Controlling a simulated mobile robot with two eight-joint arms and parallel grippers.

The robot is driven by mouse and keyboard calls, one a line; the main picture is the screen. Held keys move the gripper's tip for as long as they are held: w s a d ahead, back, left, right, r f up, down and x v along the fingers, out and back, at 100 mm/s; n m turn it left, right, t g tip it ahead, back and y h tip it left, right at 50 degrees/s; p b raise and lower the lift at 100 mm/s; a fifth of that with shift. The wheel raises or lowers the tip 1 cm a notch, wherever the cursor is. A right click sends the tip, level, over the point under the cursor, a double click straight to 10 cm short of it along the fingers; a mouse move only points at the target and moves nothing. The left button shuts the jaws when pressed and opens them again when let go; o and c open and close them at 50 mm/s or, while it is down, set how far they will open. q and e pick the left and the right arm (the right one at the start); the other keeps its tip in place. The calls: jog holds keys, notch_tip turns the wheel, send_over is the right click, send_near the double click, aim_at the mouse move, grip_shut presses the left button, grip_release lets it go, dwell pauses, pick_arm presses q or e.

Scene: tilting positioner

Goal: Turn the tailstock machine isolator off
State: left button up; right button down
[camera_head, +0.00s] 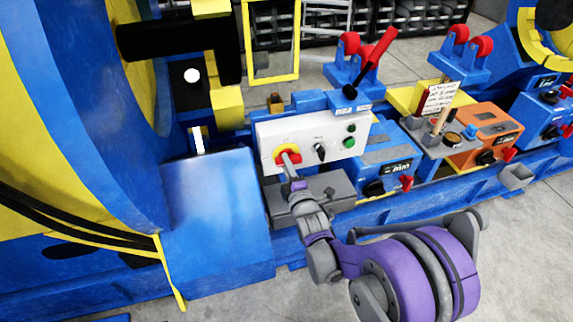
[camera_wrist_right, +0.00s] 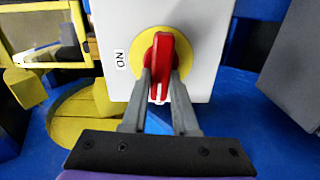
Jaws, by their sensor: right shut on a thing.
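The isolator is a red handle on a round yellow plate (camera_head: 280,160), at the left end of a white control panel (camera_head: 265,133). In the right wrist view the red handle (camera_wrist_right: 160,62) stands upright in the picture on its yellow plate (camera_wrist_right: 185,45), with an "ON" label (camera_wrist_right: 121,60) to its left. My right gripper (camera_head: 290,158) is at the handle; in the wrist view its two fingers (camera_wrist_right: 161,85) sit on either side of the handle's lower part and are shut on it. The fingers hide part of the handle. My left gripper is not in view.
The panel also carries a black selector (camera_head: 320,151) and green buttons (camera_head: 349,142). A grey box (camera_head: 335,190) lies below the panel. A large blue and yellow machine (camera_head: 75,120) fills the left. Blue and orange units (camera_head: 484,130) stand to the right, with open floor in front.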

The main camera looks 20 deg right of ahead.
jog(key=shift+f+n, duration=0.1)
jog(key=shift+n, duration=0.4)
jog(key=c, duration=0.7)
grip_release()
jog(key=s, duration=1.1)
jog(key=shift+d, duration=0.2)
